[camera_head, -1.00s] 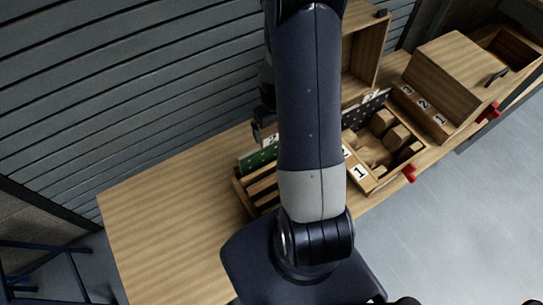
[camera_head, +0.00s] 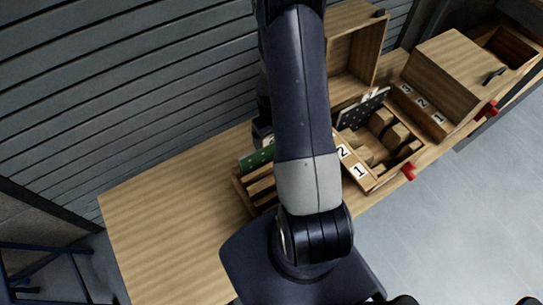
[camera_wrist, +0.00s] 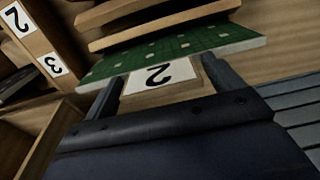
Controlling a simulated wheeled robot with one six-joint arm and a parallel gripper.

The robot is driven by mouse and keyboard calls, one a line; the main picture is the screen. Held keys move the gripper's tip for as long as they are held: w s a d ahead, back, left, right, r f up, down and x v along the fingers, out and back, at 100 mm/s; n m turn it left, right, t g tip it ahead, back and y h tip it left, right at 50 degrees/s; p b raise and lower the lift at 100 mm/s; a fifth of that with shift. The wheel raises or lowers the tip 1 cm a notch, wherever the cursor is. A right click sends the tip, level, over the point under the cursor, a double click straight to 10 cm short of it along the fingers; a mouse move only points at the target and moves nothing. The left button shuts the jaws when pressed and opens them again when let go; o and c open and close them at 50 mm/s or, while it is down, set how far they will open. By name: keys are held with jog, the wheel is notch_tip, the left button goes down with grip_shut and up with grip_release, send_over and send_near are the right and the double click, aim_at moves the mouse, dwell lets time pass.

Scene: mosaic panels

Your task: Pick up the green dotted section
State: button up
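The green dotted section (camera_wrist: 185,43) is a thin panel with pale square dots, lying across the upper middle of the wrist view. In the head view its green face (camera_head: 258,157) shows left of my arm, at the wooden rack. A wooden block with a white "2" label (camera_wrist: 160,76) is at the panel's near side. My gripper (camera_wrist: 165,85) has one finger on each side of this block, very close to it. I cannot tell whether the fingers press on it. In the head view my arm hides most of the gripper.
A slatted wooden rack (camera_head: 262,190) holds the green panel. To the right are a black dotted panel (camera_head: 362,110), an open box of wooden blocks (camera_head: 408,152) with number labels, and a closed wooden box (camera_head: 452,72). The table's left part (camera_head: 165,215) is clear.

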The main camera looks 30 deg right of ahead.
jog(key=c, duration=1.8)
jog(key=shift+c, duration=0.3)
jog(key=shift+r, duration=0.2)
